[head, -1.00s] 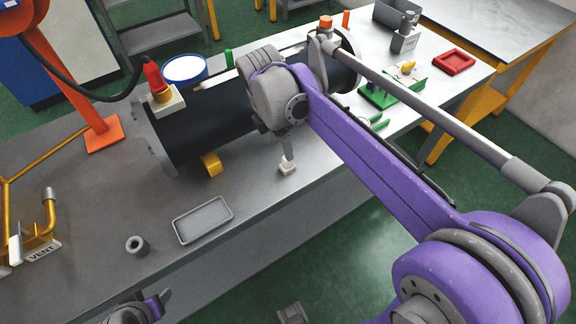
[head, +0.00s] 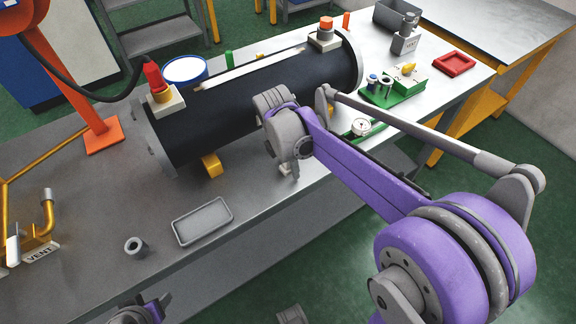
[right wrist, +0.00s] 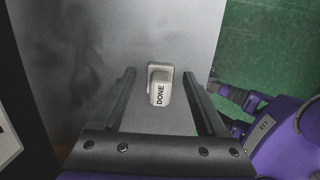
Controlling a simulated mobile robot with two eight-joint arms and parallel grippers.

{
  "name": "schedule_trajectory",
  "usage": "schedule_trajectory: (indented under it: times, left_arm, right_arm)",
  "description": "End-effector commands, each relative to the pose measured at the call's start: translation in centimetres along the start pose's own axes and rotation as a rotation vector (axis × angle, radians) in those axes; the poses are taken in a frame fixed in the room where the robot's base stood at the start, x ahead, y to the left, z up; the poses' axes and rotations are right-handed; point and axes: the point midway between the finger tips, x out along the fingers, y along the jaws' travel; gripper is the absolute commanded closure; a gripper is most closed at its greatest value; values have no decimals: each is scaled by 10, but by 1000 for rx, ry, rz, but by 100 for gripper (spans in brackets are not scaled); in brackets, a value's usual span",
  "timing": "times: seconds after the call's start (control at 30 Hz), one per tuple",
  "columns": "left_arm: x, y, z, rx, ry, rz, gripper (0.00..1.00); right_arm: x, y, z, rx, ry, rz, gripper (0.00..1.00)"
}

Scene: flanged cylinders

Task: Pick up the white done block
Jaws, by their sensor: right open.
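The white done block (right wrist: 160,88) lies on the grey bench top in the right wrist view, its label reading DONE. It sits between the two dark fingers of my right gripper (right wrist: 160,74), with a clear gap on each side. The fingers are open and do not touch it. In the head view my right gripper (head: 292,167) is over the bench's front edge, and its wrist and fingers hide most of the block (head: 285,168). At the bottom left of the head view only part of my left arm shows; its fingers are out of sight.
A large dark flanged cylinder (head: 225,115) lies behind the block, with a yellow support (head: 212,165) beneath it. A grey tray (head: 202,221) and a small grey ring (head: 135,246) lie to the left. A green board (head: 392,92) and red tray (head: 454,62) are farther right.

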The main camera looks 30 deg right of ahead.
Motion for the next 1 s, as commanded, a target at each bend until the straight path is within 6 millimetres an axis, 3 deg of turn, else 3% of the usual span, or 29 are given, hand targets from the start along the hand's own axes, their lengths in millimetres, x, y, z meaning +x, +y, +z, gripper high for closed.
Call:
schedule_trajectory:
  times: [0.07,0.43,0.83,1.0]
  left_arm:
    - [0,0,0,0,0,0,40]
    - [0,0,0,0,0,0,40]
    - [0,0,0,0,0,0,40]
    - [-3,0,-2,0,1,0,40]
  right_arm:
    - [0,0,0,0,0,0,34]
    - [0,0,0,0,0,0,100]
    - [-3,0,0,1,0,0,100]
    - [-26,0,4,1,0,0,100]
